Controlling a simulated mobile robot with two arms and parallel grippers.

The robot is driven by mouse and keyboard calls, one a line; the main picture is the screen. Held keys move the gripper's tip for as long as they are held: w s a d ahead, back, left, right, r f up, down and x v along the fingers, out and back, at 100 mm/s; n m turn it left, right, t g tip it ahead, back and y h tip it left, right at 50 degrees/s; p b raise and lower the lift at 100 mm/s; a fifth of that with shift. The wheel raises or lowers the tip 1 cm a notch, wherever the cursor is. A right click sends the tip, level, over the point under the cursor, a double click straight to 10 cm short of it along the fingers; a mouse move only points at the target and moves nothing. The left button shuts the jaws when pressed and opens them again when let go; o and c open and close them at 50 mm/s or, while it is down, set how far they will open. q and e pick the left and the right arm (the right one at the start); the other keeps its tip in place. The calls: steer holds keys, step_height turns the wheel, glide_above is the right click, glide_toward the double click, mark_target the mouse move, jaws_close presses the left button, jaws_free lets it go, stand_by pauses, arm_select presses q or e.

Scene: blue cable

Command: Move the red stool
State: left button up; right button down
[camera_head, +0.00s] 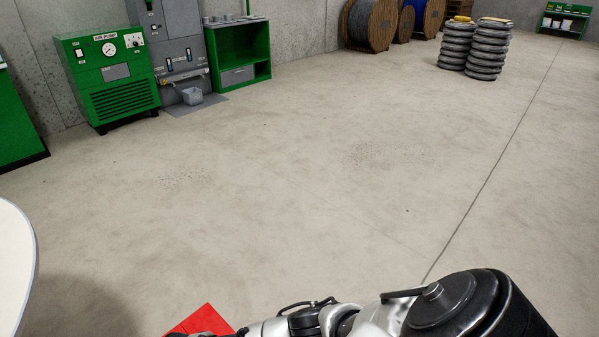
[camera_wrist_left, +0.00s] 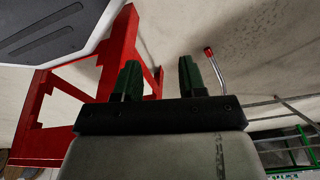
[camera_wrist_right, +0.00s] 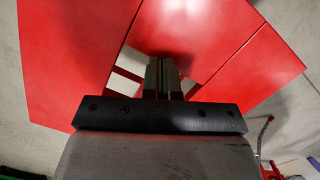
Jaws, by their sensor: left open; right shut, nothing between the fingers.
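The red stool (camera_head: 208,314) shows only as a corner of its top at the bottom edge of the head view. My right arm reaches across to it and hides part of it. In the right wrist view the stool's red panels (camera_wrist_right: 80,60) fill most of the picture, with gaps between them. My right gripper (camera_wrist_right: 162,68) is shut and empty in front of the gap; I cannot tell whether it touches. In the left wrist view red legs and bars (camera_wrist_left: 120,50) stand at the left. My left gripper (camera_wrist_left: 160,75) is open and empty beside them.
A white rounded table edge (camera_head: 15,260) is at the left. A green air pump (camera_head: 107,75), a grey machine (camera_head: 175,45) and a green shelf (camera_head: 238,55) line the wall. Stacked grey discs (camera_head: 487,50) and cable drums (camera_head: 370,22) stand far back. The middle floor is clear.

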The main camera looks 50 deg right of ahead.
arm_select(q)
step_height(320, 180, up, 21)
steer(key=w+t+b, duration=0.1)
steer(key=w+b, duration=0.1)
steer(key=b, duration=0.4)
steer(key=shift+w+d+r, duration=0.15)
steer(key=shift+w+d, duration=0.05)
steer(key=shift+w, duration=0.15)
arm_select(e)
steer(key=w+a, duration=0.3)
steer(key=w, duration=0.4)
steer(key=shift+w+a+f, duration=0.25)
steer(key=shift+w+f, duration=0.15)
steer(key=shift+f, duration=0.05)
steer(key=shift+r, duration=0.1)
arm_select(q)
step_height(320, 180, down, 17)
steer(key=p, duration=0.5)
steer(key=shift+f+g, duration=0.2)
steer(key=shift+g, duration=0.2)
arm_select(e)
step_height(320, 180, up, 12)
steer(key=w+a, duration=0.1)
steer(key=w, duration=0.1)
steer(key=shift+w+f, duration=0.15)
steer(key=shift+f, duration=0.05)
